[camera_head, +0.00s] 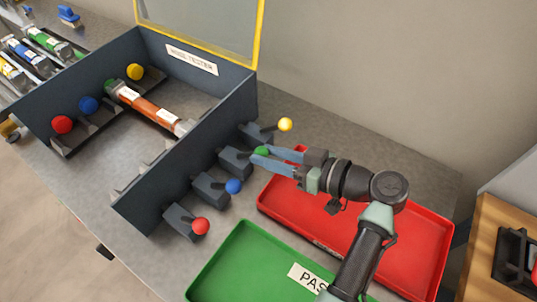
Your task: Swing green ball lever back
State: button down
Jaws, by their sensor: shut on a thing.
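The green ball lever (262,152) sticks out from a dark block (235,163) on the right outer side of the grey tester box (187,141). My gripper (262,157) reaches in from the right, and its blue fingers are shut on the green ball, partly hiding it. The neighbouring levers on that side have a yellow ball (285,124) behind and a blue ball (234,186) and a red ball (201,226) in front. Inside the box, a brown-orange tube (148,107) lies across holders. A green spot shows at its far left end.
A red tray (405,226) lies under my arm, and a green tray (238,262) with a partly hidden label lies in front. Red, blue and yellow balls stand along the box's inner left. The raised yellow-framed lid (261,40) is behind. Several tubes lie at far left.

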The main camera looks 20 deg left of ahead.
jog(key=shift+d+f, duration=0.1)
jog(key=shift+f, duration=0.15)
jog(key=c, duration=0.8)
grip_release()
jog(key=shift+d+r, duration=0.1)
jog(key=b+v, duration=0.2)
jog(key=v, duration=1)
jog(key=shift+s+d+r, duration=0.15)
jog(key=shift+d, duration=0.2)
